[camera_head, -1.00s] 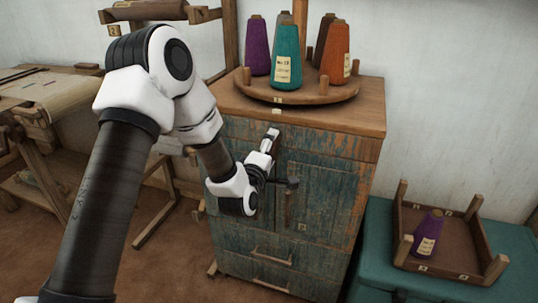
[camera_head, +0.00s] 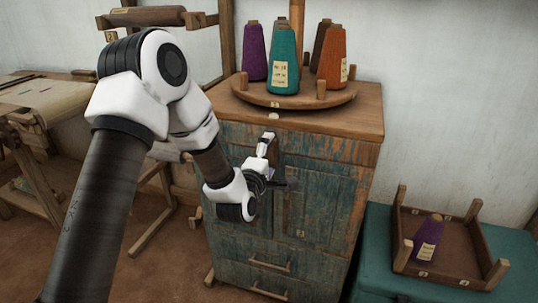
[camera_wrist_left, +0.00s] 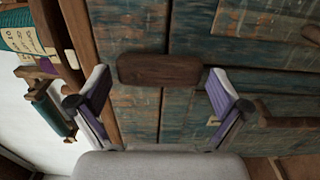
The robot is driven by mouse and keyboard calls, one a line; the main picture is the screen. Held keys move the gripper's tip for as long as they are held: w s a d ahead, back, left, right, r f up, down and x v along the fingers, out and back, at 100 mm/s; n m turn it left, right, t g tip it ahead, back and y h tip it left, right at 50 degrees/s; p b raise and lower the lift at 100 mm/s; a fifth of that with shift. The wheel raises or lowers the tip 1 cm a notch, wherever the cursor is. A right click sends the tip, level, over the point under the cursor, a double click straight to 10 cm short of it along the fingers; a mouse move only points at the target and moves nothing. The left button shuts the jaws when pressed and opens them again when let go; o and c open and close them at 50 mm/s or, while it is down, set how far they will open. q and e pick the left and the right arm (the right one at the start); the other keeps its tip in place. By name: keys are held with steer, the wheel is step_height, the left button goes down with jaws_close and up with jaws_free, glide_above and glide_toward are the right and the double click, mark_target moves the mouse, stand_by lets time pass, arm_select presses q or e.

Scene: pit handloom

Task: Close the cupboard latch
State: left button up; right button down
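The cupboard (camera_head: 322,200) is worn blue-green wood with a brown top. Its latch is a dark brown wooden bar (camera_wrist_left: 158,69) on the cupboard front, in the middle of the left wrist view. The bar's long side runs across that tilted view, which is up and down on the cupboard. My left gripper (camera_head: 278,163) is at the upper cupboard front. In the left wrist view my left gripper (camera_wrist_left: 158,95) is open, with one finger off each end of the bar and a gap at both. In the head view the gripper mostly hides the latch. My right gripper is not in view.
Yarn cones (camera_head: 283,62) stand on a round wooden tray (camera_head: 300,102) atop the cupboard. Drawers (camera_head: 270,258) are below. At right, a wooden crate (camera_head: 460,262) with a purple cone (camera_head: 428,238) sits on a teal chest (camera_head: 515,250). A loom (camera_head: 45,95) stands at left.

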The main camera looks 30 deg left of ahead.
arm_select(q)
steer(key=v, duration=0.7)
steer(key=shift+s, duration=0.25)
